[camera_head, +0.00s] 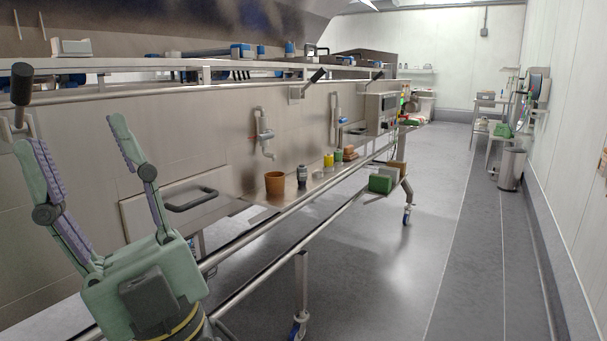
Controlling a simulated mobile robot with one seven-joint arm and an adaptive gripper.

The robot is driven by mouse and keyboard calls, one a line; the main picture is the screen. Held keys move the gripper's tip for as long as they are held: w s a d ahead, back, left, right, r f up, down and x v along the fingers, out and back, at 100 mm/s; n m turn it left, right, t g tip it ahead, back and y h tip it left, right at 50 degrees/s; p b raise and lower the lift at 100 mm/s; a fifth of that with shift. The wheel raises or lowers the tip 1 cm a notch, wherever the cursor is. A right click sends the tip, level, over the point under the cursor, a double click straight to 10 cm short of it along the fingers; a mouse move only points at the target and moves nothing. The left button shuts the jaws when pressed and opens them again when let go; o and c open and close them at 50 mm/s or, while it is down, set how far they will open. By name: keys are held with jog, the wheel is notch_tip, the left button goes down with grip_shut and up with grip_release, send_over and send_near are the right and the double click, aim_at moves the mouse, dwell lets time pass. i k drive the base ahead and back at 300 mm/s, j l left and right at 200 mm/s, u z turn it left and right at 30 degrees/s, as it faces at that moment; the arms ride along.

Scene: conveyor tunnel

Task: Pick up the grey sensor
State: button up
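My gripper (70,136) is in the left foreground, pale green with purple finger pads. Its two fingers point up and stand wide apart, with nothing between them. A small dark grey upright cylinder (302,178) stands on the steel shelf well to the right of and beyond my gripper. A low, lighter grey item (318,175) sits just right of it. Either might be the grey sensor; both are too small to tell.
A brown pot (275,183) stands left of the cylinder. A yellow item (328,160) and a green item (339,155) stand to the right. A green box (380,183) sits further right. A steel rail (290,220) runs along the front.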

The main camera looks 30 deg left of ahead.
aim_at(302, 173)
jog(key=i+l+u, duration=0.4)
jog(key=i, duration=0.5)
jog(key=i+l+u, duration=0.35)
jog(key=i+l, duration=0.45)
